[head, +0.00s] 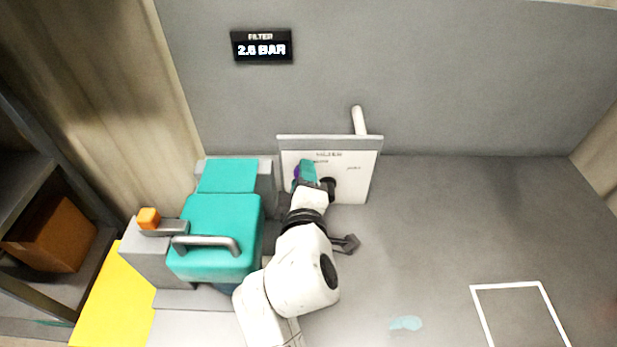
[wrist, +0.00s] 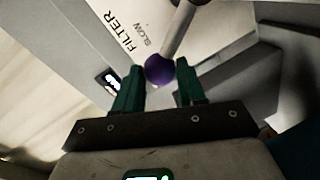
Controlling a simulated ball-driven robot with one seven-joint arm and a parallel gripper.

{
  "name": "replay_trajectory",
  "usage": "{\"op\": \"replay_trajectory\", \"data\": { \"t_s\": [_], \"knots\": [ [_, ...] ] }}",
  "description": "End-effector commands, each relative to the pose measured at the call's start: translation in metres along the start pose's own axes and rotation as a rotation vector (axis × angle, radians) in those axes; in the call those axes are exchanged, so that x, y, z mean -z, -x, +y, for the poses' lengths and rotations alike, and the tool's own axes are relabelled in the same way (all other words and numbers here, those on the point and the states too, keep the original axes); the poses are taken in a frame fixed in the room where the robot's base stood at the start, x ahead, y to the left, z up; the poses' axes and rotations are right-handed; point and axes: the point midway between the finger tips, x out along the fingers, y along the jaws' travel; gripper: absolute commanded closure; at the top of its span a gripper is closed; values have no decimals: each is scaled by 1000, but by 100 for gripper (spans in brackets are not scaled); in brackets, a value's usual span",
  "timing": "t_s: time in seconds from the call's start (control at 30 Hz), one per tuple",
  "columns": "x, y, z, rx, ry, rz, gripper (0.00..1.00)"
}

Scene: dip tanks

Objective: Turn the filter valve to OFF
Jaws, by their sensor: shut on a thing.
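The filter valve has a grey lever (wrist: 180,32) ending in a purple ball knob (wrist: 159,68). It sits on a white panel (head: 350,185) marked FILTER against the back wall. In the head view a sliver of the purple knob (head: 296,173) shows beside my gripper (head: 306,174), which covers most of the lever. In the wrist view my gripper (wrist: 158,85) has its green fingers on either side of the knob, shut on it. SLOW is printed near the lever; the smaller panel words in the head view are too blurred to read.
A black display (head: 262,47) on the wall reads FILTER 2.6 BAR. A teal-lidded grey tank with a handle (head: 207,243) and an orange knob (head: 148,218) stands left of my arm. The grey floor to the right is mostly clear, with a white outline (head: 508,286).

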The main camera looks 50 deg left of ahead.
Motion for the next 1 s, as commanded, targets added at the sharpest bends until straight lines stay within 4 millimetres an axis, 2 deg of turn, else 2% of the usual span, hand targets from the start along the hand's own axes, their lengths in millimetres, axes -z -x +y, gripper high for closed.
{"op": "replay_trajectory", "data": {
  "t_s": [0.57, 0.6, 0.83, 1.0],
  "knots": [
    [2, 0, -3, 1, 29, -5, 100],
    [2, 0, -3, 1, 29, -5, 57],
    [2, 0, -3, 0, 29, -5, 36],
    [2, 0, -2, 0, 29, -6, 36]
  ]
}}
